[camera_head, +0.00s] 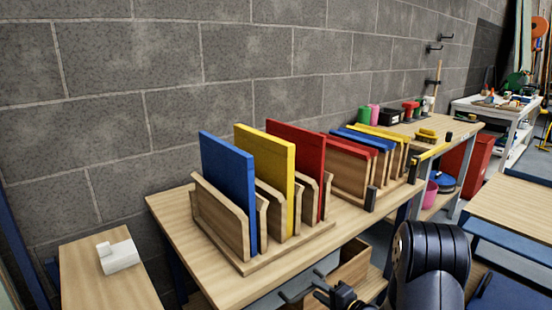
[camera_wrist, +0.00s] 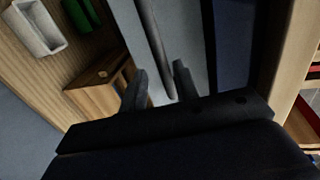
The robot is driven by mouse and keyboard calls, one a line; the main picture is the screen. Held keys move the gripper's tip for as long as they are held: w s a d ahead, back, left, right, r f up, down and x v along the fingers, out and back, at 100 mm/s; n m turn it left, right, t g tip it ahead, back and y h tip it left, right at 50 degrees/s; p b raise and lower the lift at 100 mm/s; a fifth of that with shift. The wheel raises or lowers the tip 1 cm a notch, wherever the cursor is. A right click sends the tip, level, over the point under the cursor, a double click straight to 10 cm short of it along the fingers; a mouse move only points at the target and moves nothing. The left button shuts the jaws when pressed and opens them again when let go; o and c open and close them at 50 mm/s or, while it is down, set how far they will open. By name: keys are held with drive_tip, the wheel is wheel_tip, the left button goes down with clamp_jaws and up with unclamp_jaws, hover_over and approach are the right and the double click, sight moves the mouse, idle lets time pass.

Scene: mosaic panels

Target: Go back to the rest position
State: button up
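My gripper (camera_head: 301,288) is low in front of the workbench, below the bench top's front edge in the head view. In the wrist view my gripper (camera_wrist: 160,84) has its two dark fingers apart, with nothing between them. A blue panel (camera_head: 229,180), a yellow panel (camera_head: 266,170) and a red panel (camera_head: 298,158) stand upright in a wooden rack (camera_head: 222,216) on the bench. My gripper is apart from these panels. My dark arm covers part of the lower right in the head view.
A second rack (camera_head: 350,170) with lower red, blue and yellow panels stands farther right on the workbench (camera_head: 172,207). A wooden box (camera_head: 352,268) is under the bench, close to my gripper. A small table (camera_head: 88,270) bears a white object (camera_head: 120,256) at left.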

drive_tip(key=shift+s+d, duration=0.4)
drive_tip(key=shift+s, duration=0.25)
